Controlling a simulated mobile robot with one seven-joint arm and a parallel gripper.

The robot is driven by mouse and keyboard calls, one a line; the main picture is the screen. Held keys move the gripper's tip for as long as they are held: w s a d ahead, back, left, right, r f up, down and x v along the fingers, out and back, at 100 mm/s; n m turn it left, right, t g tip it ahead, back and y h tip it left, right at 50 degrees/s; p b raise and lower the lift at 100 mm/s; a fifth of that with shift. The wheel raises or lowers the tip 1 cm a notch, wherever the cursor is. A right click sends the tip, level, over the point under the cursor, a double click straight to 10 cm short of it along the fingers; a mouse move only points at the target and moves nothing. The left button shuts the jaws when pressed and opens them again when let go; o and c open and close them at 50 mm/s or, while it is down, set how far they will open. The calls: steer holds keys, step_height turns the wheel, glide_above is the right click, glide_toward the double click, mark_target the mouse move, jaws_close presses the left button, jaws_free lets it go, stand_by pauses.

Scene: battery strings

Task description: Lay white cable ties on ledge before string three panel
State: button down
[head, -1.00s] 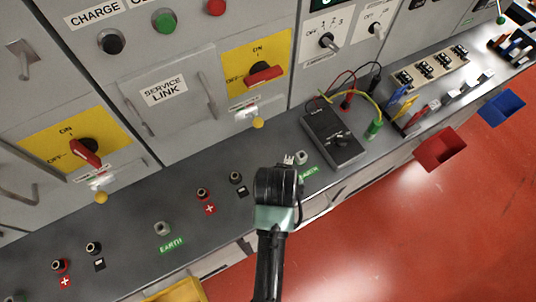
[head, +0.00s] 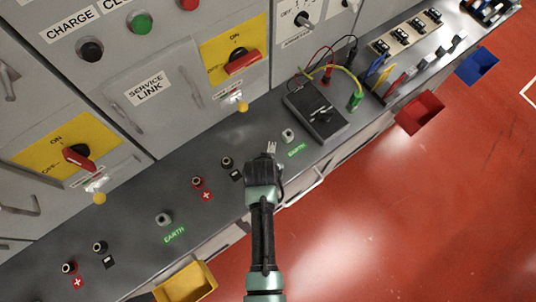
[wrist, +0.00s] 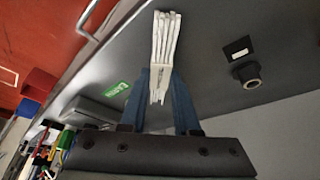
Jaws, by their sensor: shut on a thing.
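My gripper (wrist: 162,82) is shut on a small bundle of white cable ties (wrist: 166,38), with its blue fingers on either side of the bundle in the wrist view. In the head view my gripper (head: 265,160) is over the grey ledge (head: 135,220), and the tie ends (head: 271,147) show just beyond it. They lie between a black terminal (head: 227,162) and a green-labelled earth terminal (head: 288,134). I cannot tell whether the ties touch the ledge. No string number is readable on the panels.
A black meter (head: 317,112) with leads stands to the right on the ledge. Red terminals (head: 197,182) and another earth terminal (head: 164,219) are to the left. Yellow (head: 187,283), red (head: 420,112) and blue (head: 477,67) bins hang at the front edge.

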steer(key=shift+f, duration=0.2)
steer(key=c, duration=0.6)
jaws_free()
steer(key=shift+c, duration=0.2)
steer(key=d+v, duration=0.1)
steer(key=v, duration=1.1)
steer(key=w+r+t, duration=0.4)
steer(key=w+r, duration=0.2)
steer(key=r, duration=0.6)
steer(key=w+r+t, duration=0.4)
steer(key=w+r, duration=0.1)
steer(key=r, duration=0.6)
steer(key=w+r+t, duration=0.4)
steer(key=w+r, duration=0.2)
steer(key=r, duration=0.6)
steer(key=s+r+t, duration=0.3)
steer(key=s+r, duration=0.1)
steer(key=r, duration=0.7)
steer(key=s+r+n+t, duration=0.1)
steer(key=s+r+t, duration=0.3)
steer(key=r, duration=0.7)
steer(key=s+r+t, duration=0.4)
steer(key=s+r, duration=0.1)
steer(key=r, duration=0.6)
steer(key=shift+s+n, duration=0.3)
steer(key=shift+n, duration=0.1)
